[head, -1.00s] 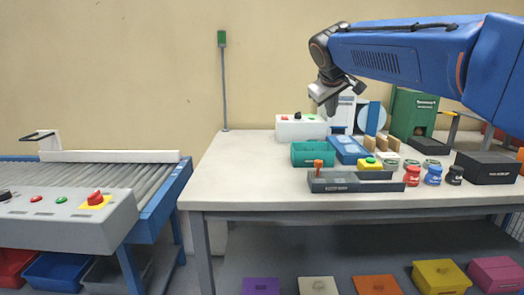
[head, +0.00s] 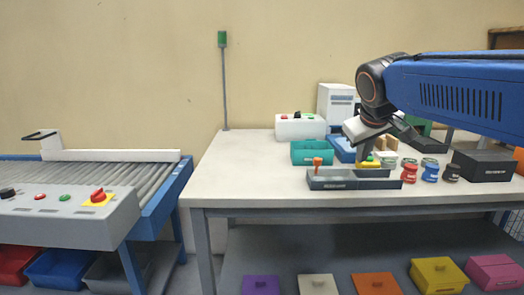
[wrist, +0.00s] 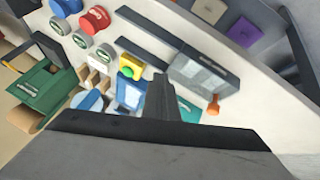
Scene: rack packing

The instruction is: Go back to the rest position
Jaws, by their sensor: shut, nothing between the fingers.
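My blue arm reaches in from the right in the head view. In the wrist view, the closed fingers (wrist: 165,92) stand over the table beside the blue tray (wrist: 131,92), the yellow box with a green button (wrist: 130,68) and the grey tray (wrist: 203,76). In the head view the gripper partly hides the blue tray (head: 340,148) and the yellow box. I cannot tell its exact height.
A teal bin (head: 308,153), a white control box (head: 301,127), an orange knob (head: 317,162), red (head: 409,172) and blue (head: 430,172) jars and a black box (head: 485,165) stand around. A roller conveyor (head: 110,172) is at left. The table's left part is clear.

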